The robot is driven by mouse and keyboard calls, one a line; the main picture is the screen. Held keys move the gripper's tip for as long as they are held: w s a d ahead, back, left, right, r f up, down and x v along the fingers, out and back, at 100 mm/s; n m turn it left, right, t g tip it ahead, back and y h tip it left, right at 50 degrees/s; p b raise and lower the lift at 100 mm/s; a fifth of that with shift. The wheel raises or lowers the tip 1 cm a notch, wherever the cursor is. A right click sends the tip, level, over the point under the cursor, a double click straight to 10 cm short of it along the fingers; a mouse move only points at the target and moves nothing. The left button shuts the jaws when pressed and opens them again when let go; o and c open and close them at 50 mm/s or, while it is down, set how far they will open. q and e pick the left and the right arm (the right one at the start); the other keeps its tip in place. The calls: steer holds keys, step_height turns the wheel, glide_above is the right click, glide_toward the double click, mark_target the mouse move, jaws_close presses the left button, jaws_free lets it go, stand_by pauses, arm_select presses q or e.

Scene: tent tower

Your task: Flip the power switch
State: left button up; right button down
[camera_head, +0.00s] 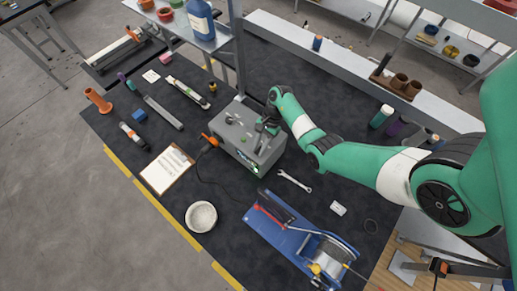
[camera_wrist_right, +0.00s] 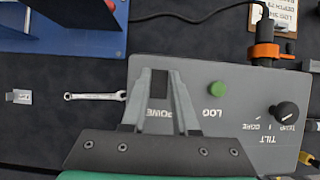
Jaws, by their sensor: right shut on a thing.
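A grey control box (camera_head: 232,150) stands on the dark mat, and its panel (camera_wrist_right: 240,155) fills much of the right wrist view. The panel has a POWER label, a green button (camera_wrist_right: 218,88) marked LOG and a black TILT knob (camera_wrist_right: 286,112). My right gripper (camera_head: 266,126) reaches down onto the top of the box from the right. In the wrist view its fingers (camera_wrist_right: 163,76) are close together over the POWER label, with a dark piece, seemingly the power switch (camera_wrist_right: 158,86), between them. The fingers hide most of it, so its position cannot be told. My left gripper is out of view.
An orange plug (camera_head: 209,140) with a black cable sits at the box's left end.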

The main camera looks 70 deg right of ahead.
steer(key=y+b, duration=0.1)
steer(key=b, duration=0.1)
steer(key=t+y+b, duration=0.1)
steer(key=b, duration=0.1)
steer(key=shift+s+d+f+y, duration=0.1)
steer(key=shift+d+f+y, duration=0.2)
steer(key=shift+d+f, duration=0.1)
steer(key=shift+r+b, duration=0.15)
steer(key=shift+b, duration=0.25)
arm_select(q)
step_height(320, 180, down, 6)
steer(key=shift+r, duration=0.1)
arm_select(e)
steer(key=shift+r, duration=0.25)
steer(key=c, duration=0.7)
jaws_free()
arm_select(q)
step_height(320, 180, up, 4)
steer(key=p, duration=0.4)
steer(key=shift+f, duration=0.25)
arm_select(e)
steer(key=v, duration=1.1)
steer(key=shift+s+d, duration=0.25)
steer(key=shift+d, duration=0.1)
